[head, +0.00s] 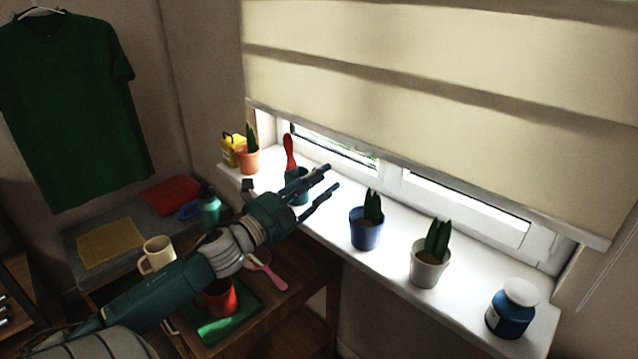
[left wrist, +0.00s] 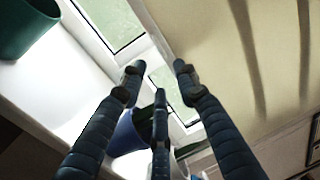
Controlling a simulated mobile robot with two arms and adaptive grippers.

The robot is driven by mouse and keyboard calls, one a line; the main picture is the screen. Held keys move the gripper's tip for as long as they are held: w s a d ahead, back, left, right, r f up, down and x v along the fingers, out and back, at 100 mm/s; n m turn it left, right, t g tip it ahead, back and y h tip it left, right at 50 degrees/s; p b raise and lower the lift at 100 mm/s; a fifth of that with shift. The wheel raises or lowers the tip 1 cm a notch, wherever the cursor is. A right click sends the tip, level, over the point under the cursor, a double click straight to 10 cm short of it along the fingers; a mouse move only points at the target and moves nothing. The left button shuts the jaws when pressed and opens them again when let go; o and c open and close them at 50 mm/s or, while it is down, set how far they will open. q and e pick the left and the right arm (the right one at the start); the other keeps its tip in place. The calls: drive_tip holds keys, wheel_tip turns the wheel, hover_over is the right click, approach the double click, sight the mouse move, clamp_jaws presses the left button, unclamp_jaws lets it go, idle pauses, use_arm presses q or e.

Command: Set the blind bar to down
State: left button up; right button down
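The blind bar (head: 440,178) is the pale bottom edge of a cream roller blind (head: 440,80) that covers the upper part of the window. The bar hangs above the sill, with a strip of glass showing below it. In the left wrist view the blind (left wrist: 230,60) fills the upper right, and its edge runs behind my fingertips. My left gripper (head: 331,177) is over the sill, below the bar in the head view. Its fingers (left wrist: 158,70) are spread and empty, apparently apart from the bar; the exact gap is unclear. My right gripper is out of view.
The white sill (head: 400,275) holds a blue pot (head: 366,233), a grey pot (head: 424,270), a blue jar (head: 508,318), an orange pot (head: 248,161) and a teal pot (head: 303,190) beside my left gripper. A wooden table with a red mug (head: 222,298) lies under my arm.

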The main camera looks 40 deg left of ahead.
use_arm(q)
drive_tip(key=shift+s, duration=0.35)
